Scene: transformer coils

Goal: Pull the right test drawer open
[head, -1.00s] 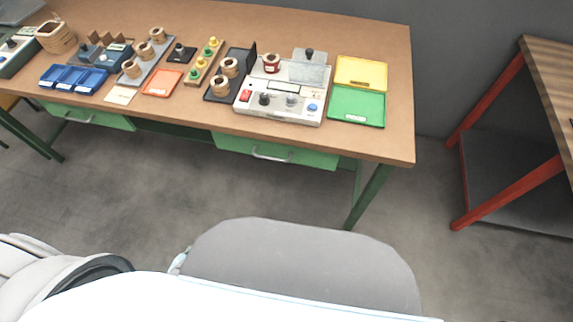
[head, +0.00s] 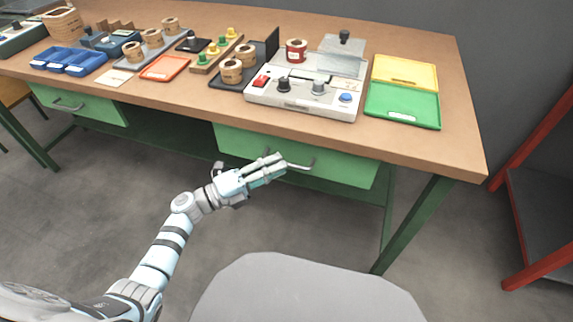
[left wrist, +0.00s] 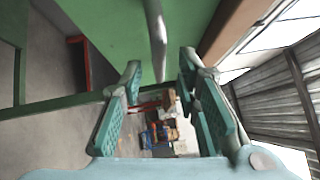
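The right test drawer (head: 345,170) is a green front under the tabletop, shut, with a grey bar handle (head: 303,166). My left gripper (head: 279,165) is in front of it, at the left part of the handle. In the left wrist view, the fingers of my left gripper (left wrist: 160,72) are apart. The handle (left wrist: 156,35) runs down the picture into the gap between the fingertips, in front of the green drawer front (left wrist: 105,25). I cannot tell whether a finger touches it. My right gripper is not in view.
The wooden bench (head: 445,125) carries a test unit (head: 300,100), a green tray (head: 403,105), coils and other trays. A second, left drawer (head: 85,105) is shut. A grey chair (head: 305,290) stands close in front of the bench. A red-framed table (head: 530,140) is at right.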

